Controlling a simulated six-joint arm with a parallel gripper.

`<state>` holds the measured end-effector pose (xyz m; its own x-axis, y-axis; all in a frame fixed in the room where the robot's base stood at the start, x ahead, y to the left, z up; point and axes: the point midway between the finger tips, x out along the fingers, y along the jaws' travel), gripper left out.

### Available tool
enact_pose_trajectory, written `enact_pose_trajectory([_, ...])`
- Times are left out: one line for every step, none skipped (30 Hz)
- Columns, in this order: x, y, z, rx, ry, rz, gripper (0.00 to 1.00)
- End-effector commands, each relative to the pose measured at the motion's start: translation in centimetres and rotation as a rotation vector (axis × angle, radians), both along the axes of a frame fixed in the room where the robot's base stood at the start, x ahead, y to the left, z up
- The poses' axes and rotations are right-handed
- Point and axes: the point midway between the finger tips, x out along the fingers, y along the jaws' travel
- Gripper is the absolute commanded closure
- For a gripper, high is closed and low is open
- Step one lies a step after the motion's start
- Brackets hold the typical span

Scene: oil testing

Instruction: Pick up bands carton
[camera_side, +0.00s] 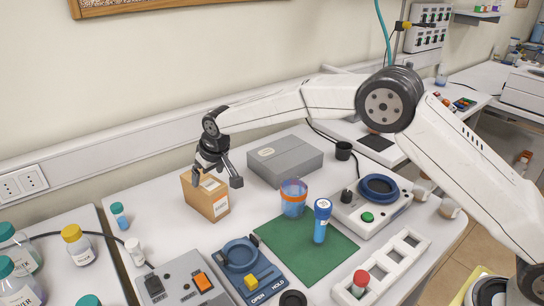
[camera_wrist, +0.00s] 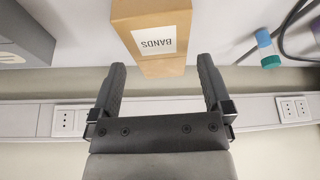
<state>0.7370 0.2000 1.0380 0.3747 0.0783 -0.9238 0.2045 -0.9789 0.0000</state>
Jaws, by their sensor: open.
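The bands carton is a small brown cardboard box (camera_side: 207,203) with a white label, standing upright on the white table at the left in the side view. In the wrist view the carton (camera_wrist: 152,65) shows upside down at the top middle, with its "BANDS" label readable. My gripper (camera_side: 217,181) is at the top of the carton in the side view. In the wrist view my gripper (camera_wrist: 160,72) is open, its two fingers apart with the carton's near end between or just beyond the tips. I cannot tell whether the fingers touch it.
A grey box (camera_side: 285,161) stands behind and right of the carton. A blue-capped vial (camera_side: 119,216) stands left. An open/hold device (camera_side: 243,262) is in front.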

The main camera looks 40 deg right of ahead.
Motion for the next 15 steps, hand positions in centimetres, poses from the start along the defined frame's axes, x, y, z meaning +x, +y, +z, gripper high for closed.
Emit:
enact_pose_trajectory([0.1, 0.0, -0.2, 0.000, -0.001, 0.000, 0.00])
enact_pose_trajectory([0.1, 0.0, -0.2, 0.000, -0.001, 0.000, 0.00])
enact_pose_trajectory([0.1, 0.0, -0.2, 0.000, -0.001, 0.000, 0.00])
enact_pose_trajectory([0.1, 0.0, -0.2, 0.000, -0.001, 0.000, 0.00])
enact_pose_trajectory([0.1, 0.0, -0.2, 0.000, -0.001, 0.000, 0.00])
enact_pose_trajectory([0.1, 0.0, -0.2, 0.000, 0.000, 0.000, 0.00])
enact_pose_trajectory([0.1, 0.0, -0.3, 0.000, 0.000, 0.000, 0.00])
enact_pose_trajectory([0.1, 0.0, -0.3, 0.000, 0.000, 0.000, 0.00])
enact_pose_trajectory([0.2, 0.0, -0.4, 0.000, 0.001, 0.000, 0.00])
enact_pose_trajectory([0.2, 0.0, -0.5, 0.000, 0.001, 0.000, 0.00])
enact_pose_trajectory([0.3, 0.0, -0.7, 0.000, 0.001, 0.000, 0.00])
enact_pose_trajectory([0.4, 0.0, -0.9, 0.000, 0.001, 0.000, 0.00])
enact_pose_trajectory([0.5, 0.0, -1.0, 0.000, 0.001, 0.000, 0.00])
enact_pose_trajectory([0.6, 0.0, -1.2, 0.000, 0.000, 0.000, 0.00])
enact_pose_trajectory([0.7, 0.0, -1.6, 0.000, 0.001, 0.000, 0.00])
